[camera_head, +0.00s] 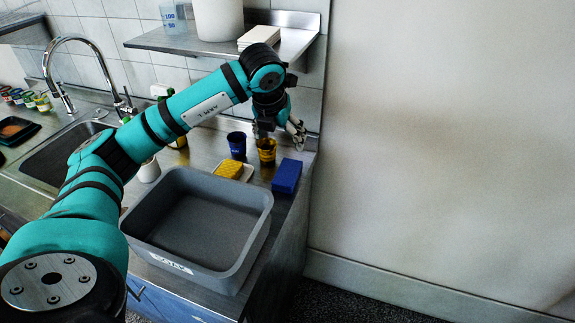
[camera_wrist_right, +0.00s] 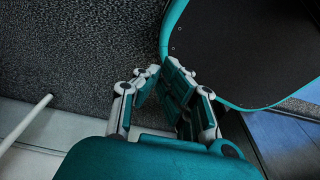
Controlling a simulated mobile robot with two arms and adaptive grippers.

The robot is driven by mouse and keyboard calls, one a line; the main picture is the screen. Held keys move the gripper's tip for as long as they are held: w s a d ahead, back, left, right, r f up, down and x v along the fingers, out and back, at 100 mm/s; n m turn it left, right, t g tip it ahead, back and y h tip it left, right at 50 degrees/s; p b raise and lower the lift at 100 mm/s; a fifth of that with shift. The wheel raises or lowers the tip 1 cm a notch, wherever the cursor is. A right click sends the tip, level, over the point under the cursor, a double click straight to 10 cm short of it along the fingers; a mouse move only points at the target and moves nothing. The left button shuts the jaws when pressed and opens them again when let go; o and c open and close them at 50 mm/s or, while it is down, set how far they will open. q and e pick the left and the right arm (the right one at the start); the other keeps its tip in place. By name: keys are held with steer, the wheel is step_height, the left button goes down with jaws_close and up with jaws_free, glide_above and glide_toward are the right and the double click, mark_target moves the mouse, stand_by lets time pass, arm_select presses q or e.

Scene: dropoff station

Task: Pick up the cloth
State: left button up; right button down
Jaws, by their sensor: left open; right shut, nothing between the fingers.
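A yellow textured piece (camera_head: 229,170), which looks like the folded cloth, lies on a small white dish (camera_head: 247,173) on the metal counter, behind the grey bin. A blue block (camera_head: 287,176) lies to its right; I cannot tell its material. My left gripper (camera_head: 279,130) is open and empty at the back of the counter, above and right of the yellow piece and apart from it. My right gripper (camera_wrist_right: 152,74) shows in the right wrist view, shut and empty above the dark floor.
A large empty grey bin (camera_head: 255,215) fills the counter front. A dark blue cup (camera_head: 237,144) stands beside the yellow cup. The sink (camera_head: 62,155) is at left, a bare wall at right.

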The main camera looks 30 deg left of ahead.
mark_target(288, 170)
arm_select(q)
steer(key=x, duration=0.2)
steer(key=p+x, duration=0.1)
steer(key=x, duration=0.1)
steer(key=p+x, duration=0.1)
steer(key=shift+s+d+f, duration=0.25)
steer(key=shift+d+f, duration=0.1)
steer(key=shift+f, duration=0.25)
arm_select(e)
steer(key=s+d+r+g, duration=0.1)
steer(key=s+d+r, duration=0.1)
steer(key=s+d, duration=0.35)
arm_select(q)
steer(key=x, duration=0.3)
steer(key=shift+w+a+f+p, duration=0.15)
steer(key=shift+w+p, duration=0.1)
steer(key=shift+p, duration=0.15)
steer(key=shift+p+x, duration=0.3)
steer(key=shift+x, duration=0.5)
steer(key=p+x, duration=0.2)
steer(key=x, duration=0.2)
steer(key=shift+w+f, duration=0.1)
steer(key=shift+f, duration=0.3)
arm_select(e)
steer(key=r, duration=0.1)
steer(key=a+r, duration=0.2)
steer(key=shift+w+a+r, duration=0.1)
steer(key=shift+w+a, duration=0.15)
